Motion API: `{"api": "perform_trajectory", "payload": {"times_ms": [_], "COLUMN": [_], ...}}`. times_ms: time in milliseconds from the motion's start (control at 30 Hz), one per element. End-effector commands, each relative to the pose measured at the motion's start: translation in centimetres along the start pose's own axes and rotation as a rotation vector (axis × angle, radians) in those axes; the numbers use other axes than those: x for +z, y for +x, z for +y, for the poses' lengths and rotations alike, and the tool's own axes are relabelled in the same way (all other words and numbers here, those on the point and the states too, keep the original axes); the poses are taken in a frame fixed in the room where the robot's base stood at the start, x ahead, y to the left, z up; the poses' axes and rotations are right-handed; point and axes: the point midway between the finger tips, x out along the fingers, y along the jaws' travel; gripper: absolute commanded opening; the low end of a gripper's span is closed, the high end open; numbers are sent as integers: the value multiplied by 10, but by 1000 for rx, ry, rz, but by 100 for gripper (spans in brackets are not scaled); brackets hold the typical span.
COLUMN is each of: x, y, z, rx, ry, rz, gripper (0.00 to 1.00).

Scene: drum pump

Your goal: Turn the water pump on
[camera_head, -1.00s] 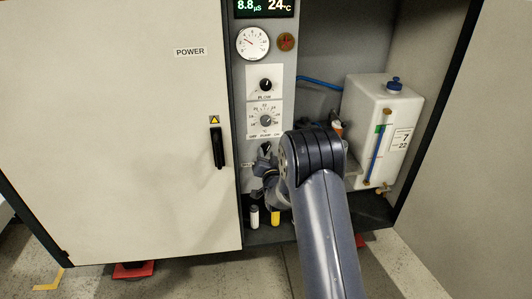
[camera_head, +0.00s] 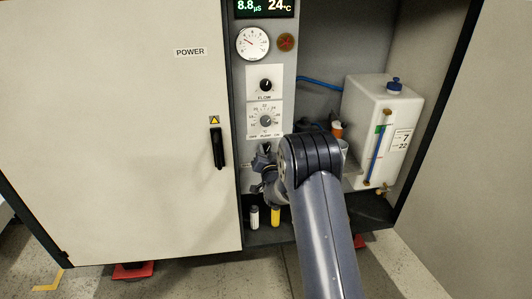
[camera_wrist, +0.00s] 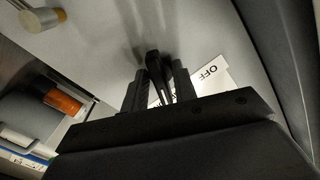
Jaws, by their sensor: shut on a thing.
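The black pump switch handle (camera_wrist: 153,62) shows in the wrist view between my two gripper fingers, with a white label (camera_wrist: 208,76) reading OFF beside it. My gripper (camera_wrist: 160,88) is shut on this handle. In the head view, my gripper (camera_head: 264,160) is at the narrow control panel, just below the OFF PUMP ON label (camera_head: 265,136). My wrist and fingers cover much of the switch there, so its exact angle cannot be told.
Above are a temperature dial (camera_head: 266,121), a flow knob (camera_head: 265,85) and a round gauge (camera_head: 253,43). A white tank (camera_head: 370,125) stands right of the panel. White (camera_head: 254,217) and yellow (camera_head: 276,216) capped pieces sit below. A closed cabinet door (camera_head: 120,130) is left.

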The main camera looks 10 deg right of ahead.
Motion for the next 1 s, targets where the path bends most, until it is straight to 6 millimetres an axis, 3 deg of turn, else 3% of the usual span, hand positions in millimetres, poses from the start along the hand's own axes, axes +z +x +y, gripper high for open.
{"api": "perform_trajectory", "payload": {"times_ms": [667, 700, 767, 1000], "x": [0, 0, 0, 0], "y": [0, 0, 0, 0], "z": [0, 0, 0, 0], "rx": [0, 0, 0, 0], "ry": [79, 79, 79, 78], "rz": [0, 0, 0, 0], "gripper": [4, 29, 34, 35]}}
